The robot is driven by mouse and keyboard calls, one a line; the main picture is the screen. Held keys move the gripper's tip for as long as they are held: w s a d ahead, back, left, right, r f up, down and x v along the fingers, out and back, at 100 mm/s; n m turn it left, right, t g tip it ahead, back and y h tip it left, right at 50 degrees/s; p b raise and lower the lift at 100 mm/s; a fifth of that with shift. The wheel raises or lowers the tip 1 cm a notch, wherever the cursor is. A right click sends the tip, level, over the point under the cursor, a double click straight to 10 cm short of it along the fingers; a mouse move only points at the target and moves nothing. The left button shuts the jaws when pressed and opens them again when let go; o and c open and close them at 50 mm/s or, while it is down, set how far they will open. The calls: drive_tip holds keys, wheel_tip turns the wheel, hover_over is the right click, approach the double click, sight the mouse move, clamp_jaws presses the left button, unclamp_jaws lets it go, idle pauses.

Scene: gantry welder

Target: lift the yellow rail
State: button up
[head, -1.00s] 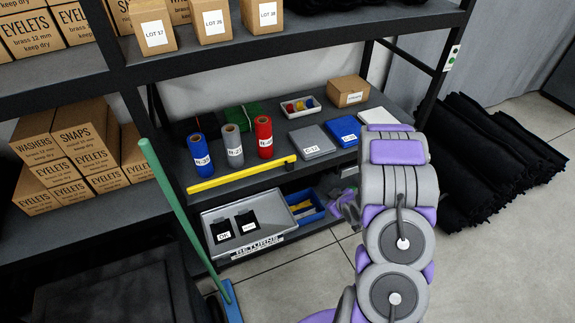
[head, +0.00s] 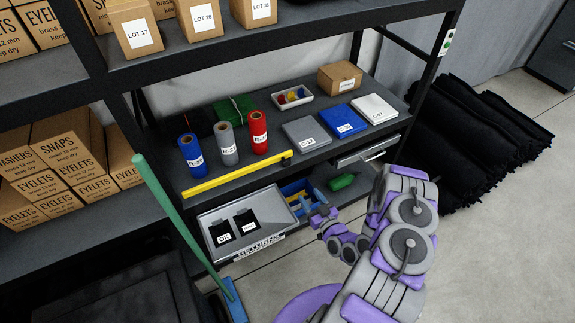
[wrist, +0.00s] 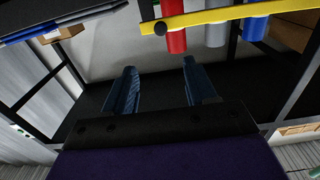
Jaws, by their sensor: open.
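The yellow rail (head: 237,175) runs along the front edge of the middle shelf in the head view, in front of the rolls. In the wrist view the yellow rail (wrist: 215,19) crosses the top, with a dark round knob near its left end. My gripper (head: 315,208) is below and to the right of the rail's right end, in front of the lower bins. In the wrist view my gripper (wrist: 160,78) has two blue fingers spread apart with nothing between them. It is apart from the rail.
Blue, grey and red rolls (head: 259,132) stand just behind the rail. Flat cases (head: 345,120) lie to their right. A grey returns tray (head: 215,216) and a blue bin (head: 291,190) sit below. A green pole (head: 165,200) leans at left.

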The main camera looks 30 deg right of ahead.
sight(287, 163)
drive_tip(key=w, duration=0.5)
drive_tip(key=w+b, duration=0.1)
drive_tip(key=w, duration=0.5)
drive_tip(key=w+b, duration=0.1)
drive_tip(key=w, duration=0.5)
drive_tip(key=shift+a, duration=0.35)
clamp_jaws()
